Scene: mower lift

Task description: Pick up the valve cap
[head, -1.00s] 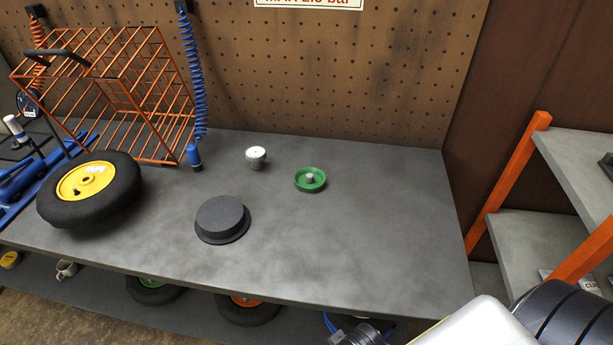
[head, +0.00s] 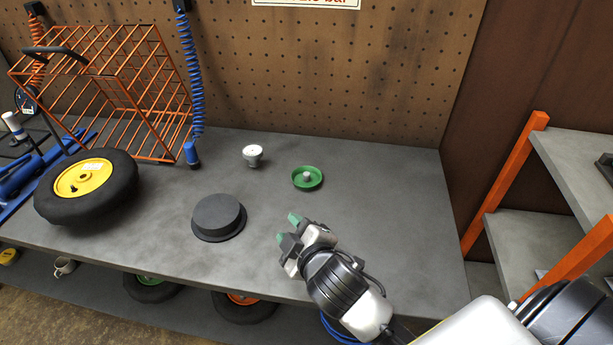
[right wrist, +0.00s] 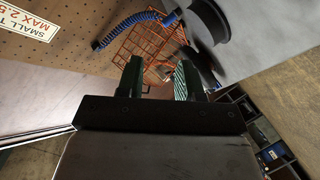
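A small grey piece, which looks like the valve cap (head: 307,176), sits in a shallow green dish (head: 297,184) on the workbench in the head view. My right gripper (head: 288,229) is above the bench, nearer the front edge than the dish and slightly left of it. Its green-tipped fingers are apart with nothing between them. The right wrist view also shows the two fingers (right wrist: 158,78) spread and empty. I cannot make out the cap or the dish in that view. My left gripper is in neither view.
A dark round stepped block (head: 218,215) stands left of my right gripper. A white-topped gauge-like piece (head: 252,153) is behind it. A yellow-hubbed wheel (head: 115,190) and orange wire cage (head: 110,85) fill the left. The bench's right side (head: 400,205) is clear.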

